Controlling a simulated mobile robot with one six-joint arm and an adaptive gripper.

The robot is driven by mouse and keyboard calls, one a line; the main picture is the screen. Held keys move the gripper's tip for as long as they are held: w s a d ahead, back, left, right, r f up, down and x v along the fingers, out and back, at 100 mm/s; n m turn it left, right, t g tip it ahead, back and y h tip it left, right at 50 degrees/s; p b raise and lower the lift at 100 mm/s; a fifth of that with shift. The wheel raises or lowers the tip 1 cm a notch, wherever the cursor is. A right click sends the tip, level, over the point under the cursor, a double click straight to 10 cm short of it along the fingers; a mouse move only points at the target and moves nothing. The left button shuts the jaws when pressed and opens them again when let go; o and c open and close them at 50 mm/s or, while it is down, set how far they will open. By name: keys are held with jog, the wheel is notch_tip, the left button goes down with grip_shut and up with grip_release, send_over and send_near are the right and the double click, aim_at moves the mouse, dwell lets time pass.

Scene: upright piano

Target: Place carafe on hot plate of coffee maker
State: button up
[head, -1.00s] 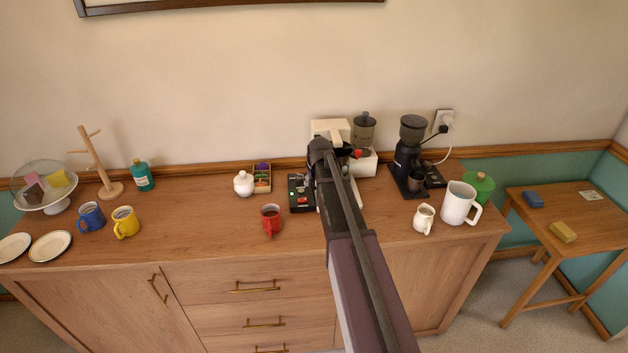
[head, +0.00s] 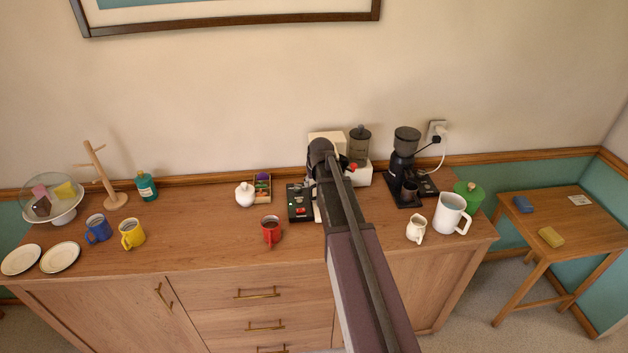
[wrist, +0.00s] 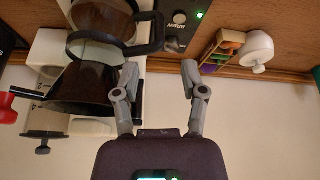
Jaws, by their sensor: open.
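The carafe (wrist: 98,22) is clear glass with a black band and a black loop handle (wrist: 160,32), at the upper left of the wrist view. It appears beside the black cone-shaped filter holder (wrist: 85,92) of the cream coffee maker (wrist: 43,62). I cannot tell whether its base touches the hot plate, which is hidden. My gripper (wrist: 159,68) is open and empty, its fingertips just short of the handle and apart from it. In the head view my arm covers the gripper, the carafe and most of the coffee maker (head: 327,139); its black control panel (head: 299,203) shows.
A black grinder (head: 404,165), cream pitcher (head: 416,228) and white jug (head: 450,213) stand right of the coffee maker. A red mug (head: 271,231), white sugar bowl (head: 245,195) and divided box (head: 262,187) stand left. The wall is close behind. The counter's left middle is clear.

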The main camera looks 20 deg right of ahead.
jog(key=shift+s+r, duration=0.15)
jog(key=shift+r, duration=0.15)
dwell(0.5)
jog(key=s+a+g, duration=0.2)
jog(key=s+a, duration=0.7)
jog(key=s, duration=0.2)
jog(key=s+a+f+g, duration=0.1)
jog(key=s+a+g, duration=0.1)
jog(key=s+a, duration=0.6)
jog(key=s, duration=0.4)
jog(key=shift+a+f+n+g+y, duration=0.25)
jog(key=shift+a+n+g+y, duration=0.05)
jog(key=shift+a+n, duration=0.1)
